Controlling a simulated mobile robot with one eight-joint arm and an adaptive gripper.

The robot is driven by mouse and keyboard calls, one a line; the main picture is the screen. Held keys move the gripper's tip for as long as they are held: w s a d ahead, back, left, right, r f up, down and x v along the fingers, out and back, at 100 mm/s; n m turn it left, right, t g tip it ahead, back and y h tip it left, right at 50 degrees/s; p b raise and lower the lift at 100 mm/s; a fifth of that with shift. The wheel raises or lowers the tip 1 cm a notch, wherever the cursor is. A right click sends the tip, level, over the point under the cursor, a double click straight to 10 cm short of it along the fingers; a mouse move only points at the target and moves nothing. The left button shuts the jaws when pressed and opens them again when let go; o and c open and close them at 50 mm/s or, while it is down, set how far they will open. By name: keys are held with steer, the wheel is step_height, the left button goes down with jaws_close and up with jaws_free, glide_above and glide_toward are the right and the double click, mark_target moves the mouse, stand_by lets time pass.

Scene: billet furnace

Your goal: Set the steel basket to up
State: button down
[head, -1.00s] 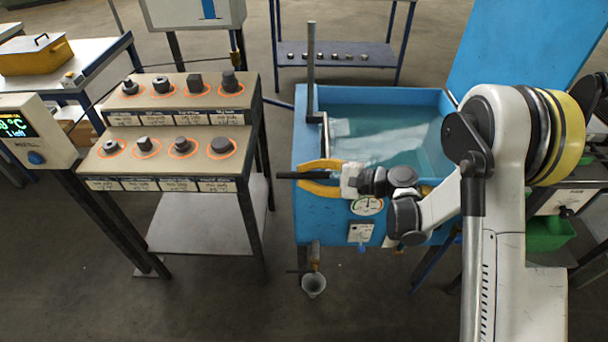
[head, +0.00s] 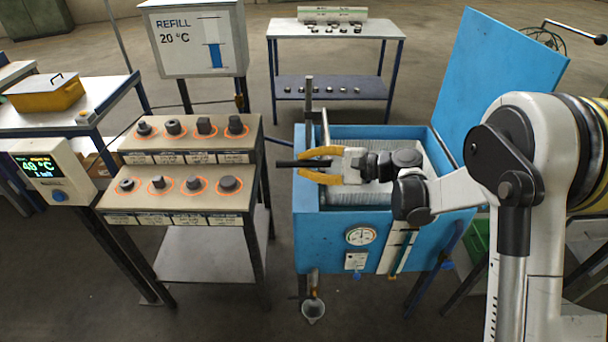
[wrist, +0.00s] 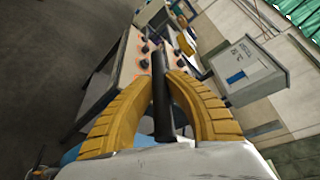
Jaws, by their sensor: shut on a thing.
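The blue tank (head: 312,235) stands in the middle of the head view with its lid (head: 505,75) open. The steel basket (head: 365,194) shows as a pale grey ribbed surface inside the tank, near rim height. Its black handle bar (head: 284,163) sticks out leftward at the tank's left side. My gripper (head: 306,164) has its yellow fingers shut around this bar, above the tank's front left. The wrist view shows the bar (wrist: 161,75) between both fingers. My gripper and arm hide part of the basket.
Left of the tank is a stepped stand (head: 185,200) with several dark metal parts in orange rings. A refill display (head: 200,40) reading 20 °C stands behind it. A table (head: 335,28) with small parts is at the back. A small cup (head: 313,308) hangs below the tank.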

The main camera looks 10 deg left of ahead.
steer(key=shift+w+r+p, duration=0.1)
steer(key=shift+r+p, duration=0.8)
steer(key=shift+r, duration=1.65)
steer(key=c, duration=1.3)
jaws_free()
steer(key=shift+c, duration=0.2)
steer(key=shift+o, duration=0.2)
steer(key=shift+d, duration=0.1)
steer(key=shift+d, duration=0.35)
steer(key=v, duration=1.1)
